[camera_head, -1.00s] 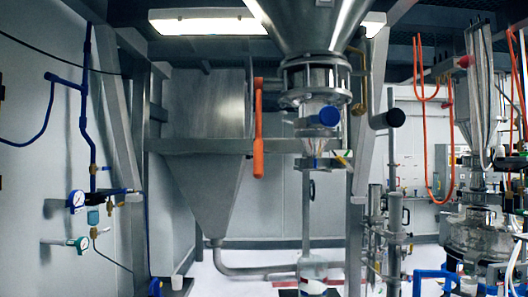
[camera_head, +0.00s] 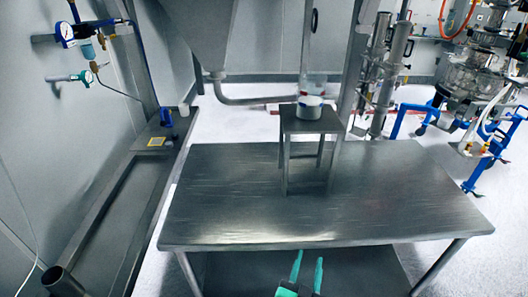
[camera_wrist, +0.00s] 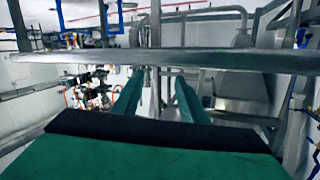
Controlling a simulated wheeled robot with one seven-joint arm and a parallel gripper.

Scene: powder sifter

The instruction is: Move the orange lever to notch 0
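The orange lever does not show in the head view now, which looks down at the table, and I cannot make it out in the wrist view. My gripper (camera_head: 308,257) shows at the bottom of the head view, in front of the table's near edge. Its two green fingers are apart with nothing between them. They also show in the wrist view (camera_wrist: 158,78), spread apart and empty. Notch 0 cannot be seen in either view.
A steel table (camera_head: 240,205) lies in front of me, mostly bare. A small metal stand (camera_head: 312,123) on it bears a white container (camera_head: 310,107). In the wrist view a long metal edge (camera_wrist: 200,57) crosses beyond the fingers. Blue pipes (camera_head: 408,112) stand at the right.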

